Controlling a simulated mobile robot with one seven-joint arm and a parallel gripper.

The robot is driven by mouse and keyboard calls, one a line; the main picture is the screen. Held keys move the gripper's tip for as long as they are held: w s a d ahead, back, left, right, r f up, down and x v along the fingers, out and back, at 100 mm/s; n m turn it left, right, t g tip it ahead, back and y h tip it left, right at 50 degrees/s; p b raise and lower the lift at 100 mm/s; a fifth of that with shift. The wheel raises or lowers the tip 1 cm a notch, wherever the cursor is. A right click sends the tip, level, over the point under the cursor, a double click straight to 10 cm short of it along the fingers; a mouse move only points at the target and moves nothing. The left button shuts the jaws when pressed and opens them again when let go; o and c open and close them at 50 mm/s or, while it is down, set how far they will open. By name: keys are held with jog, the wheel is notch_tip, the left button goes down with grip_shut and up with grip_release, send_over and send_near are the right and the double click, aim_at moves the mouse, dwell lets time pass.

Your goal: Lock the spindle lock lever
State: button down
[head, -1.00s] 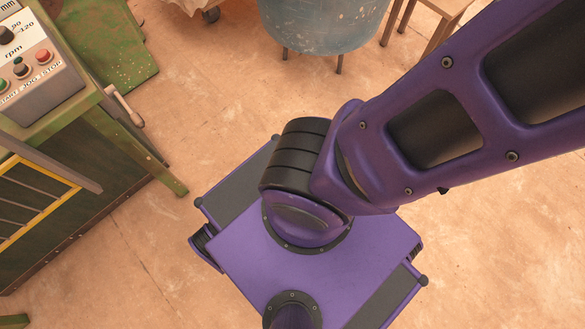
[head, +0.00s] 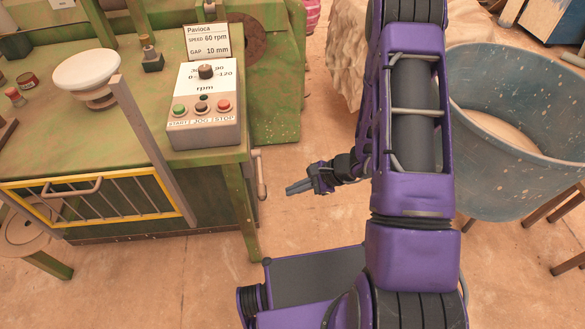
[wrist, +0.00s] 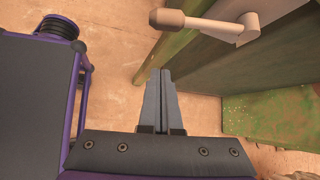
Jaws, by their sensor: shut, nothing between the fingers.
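The spindle lock lever (head: 261,178) is on the right side of the green machine, near its front right leg. My gripper (head: 290,190) is just right of the lever in the head view, pointing left toward the machine. In the wrist view my gripper (wrist: 161,72) has its fingers together, empty, apart from the lever and below it in the picture.
The green machine (head: 90,130) carries a control box (head: 203,120) with a dial and buttons. A yellow-framed guard (head: 110,200) is at its front. A blue tub (head: 500,140) stands at right behind my arm. Open floor lies between machine and tub.

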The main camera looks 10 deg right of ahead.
jog(key=w+a+f, duration=0.1)
jog(key=a, duration=0.5)
jog(key=shift+b, duration=0.35)
jog(key=shift+s+r+m+g+p, duration=0.25)
jog(key=shift+r+g+p, duration=0.55)
jog(key=shift+p, duration=0.4)
